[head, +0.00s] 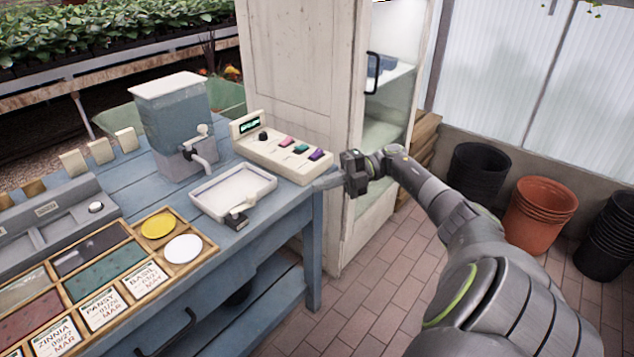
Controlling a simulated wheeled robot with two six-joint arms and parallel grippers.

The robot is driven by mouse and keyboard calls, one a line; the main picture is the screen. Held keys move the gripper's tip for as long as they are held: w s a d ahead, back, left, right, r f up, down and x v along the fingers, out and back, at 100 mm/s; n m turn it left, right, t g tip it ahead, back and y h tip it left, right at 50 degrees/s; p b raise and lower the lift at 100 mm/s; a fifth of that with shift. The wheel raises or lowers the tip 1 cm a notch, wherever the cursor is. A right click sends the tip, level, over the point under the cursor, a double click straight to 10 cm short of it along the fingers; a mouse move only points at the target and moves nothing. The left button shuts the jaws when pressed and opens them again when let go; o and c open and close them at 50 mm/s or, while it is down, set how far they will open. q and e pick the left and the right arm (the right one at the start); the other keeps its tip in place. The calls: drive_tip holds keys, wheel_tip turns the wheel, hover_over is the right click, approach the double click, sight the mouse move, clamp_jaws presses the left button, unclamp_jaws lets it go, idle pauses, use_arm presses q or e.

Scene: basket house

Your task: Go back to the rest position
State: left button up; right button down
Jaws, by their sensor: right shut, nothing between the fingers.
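My right gripper (328,181) is shut and empty. It is at the right end of the blue table (262,222), just beside the white control box (282,147) with its pink, teal and purple switches. Its fingers point left, close to the table's corner; I cannot tell whether they touch it. My right arm (455,210) reaches in from the lower right. My left gripper is not in view.
A white tray (213,206) and a water dispenser (173,125) stand on the table. A wooden seed box (128,248) fills its near left. A white cabinet (300,75) stands behind my gripper. Stacked pots (540,207) line the right wall. The brick floor between is clear.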

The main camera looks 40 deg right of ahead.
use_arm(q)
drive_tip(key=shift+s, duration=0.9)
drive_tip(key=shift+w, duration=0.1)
